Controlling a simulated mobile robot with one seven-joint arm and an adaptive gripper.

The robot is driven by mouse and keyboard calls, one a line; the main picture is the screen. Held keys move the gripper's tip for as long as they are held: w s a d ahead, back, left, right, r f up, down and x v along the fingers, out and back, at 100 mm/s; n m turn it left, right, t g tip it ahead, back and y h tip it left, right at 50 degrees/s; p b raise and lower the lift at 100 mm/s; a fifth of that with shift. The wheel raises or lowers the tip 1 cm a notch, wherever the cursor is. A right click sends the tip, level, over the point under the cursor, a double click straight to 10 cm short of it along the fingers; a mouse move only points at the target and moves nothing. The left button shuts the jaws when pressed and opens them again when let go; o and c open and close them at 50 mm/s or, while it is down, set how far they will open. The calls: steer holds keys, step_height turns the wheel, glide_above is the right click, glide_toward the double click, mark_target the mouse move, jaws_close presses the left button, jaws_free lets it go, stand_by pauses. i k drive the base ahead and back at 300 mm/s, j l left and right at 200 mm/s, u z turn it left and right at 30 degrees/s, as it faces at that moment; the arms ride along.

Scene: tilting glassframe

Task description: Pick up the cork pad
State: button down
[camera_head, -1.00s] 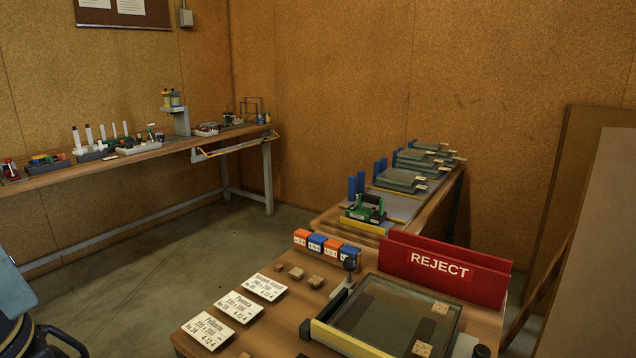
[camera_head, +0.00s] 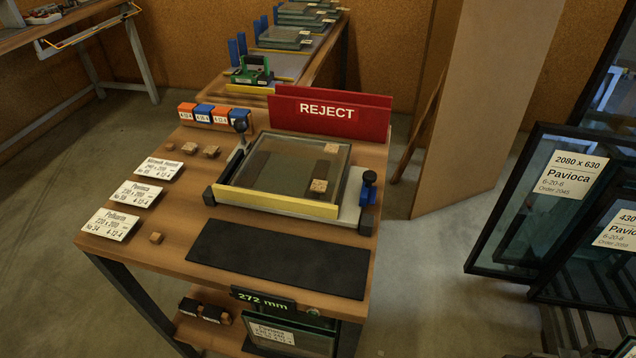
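Several small cork pads lie on the wooden table. One cork pad (camera_head: 156,238) sits alone near the front left, by the white labels. A cluster of cork pads (camera_head: 211,151) sits at the back left of the table. Another cork pad (camera_head: 319,186) rests on the glass pane (camera_head: 280,182) near its front right, and one more (camera_head: 330,148) is near its back right. Which pad is meant, I cannot tell. My gripper is not in view.
A black mat (camera_head: 270,260) lies at the front of the table (camera_head: 180,215). White labels (camera_head: 110,224) line the left side. A red REJECT board (camera_head: 330,113) stands behind the glass frame. Framed glass panels (camera_head: 545,200) stand at the right. Open floor lies left of the table.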

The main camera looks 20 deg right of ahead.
mark_target(189, 146)
steer(key=i+j+z, duration=0.2)
steer(key=j, duration=0.3)
steer(key=j+z, duration=0.2)
steer(key=j, duration=0.25)
steer(key=j+z, duration=0.2)
steer(key=j, duration=0.3)
steer(key=i+j+z, duration=0.15)
steer(key=j, duration=0.2)
steer(key=i+j+z, duration=0.2)
steer(key=j, duration=0.2)
steer(key=j+z, duration=0.15)
steer(key=j, duration=0.2)
steer(key=i+j, duration=0.1)
steer(key=i+z, duration=0.05)
steer(key=i, duration=0.05)
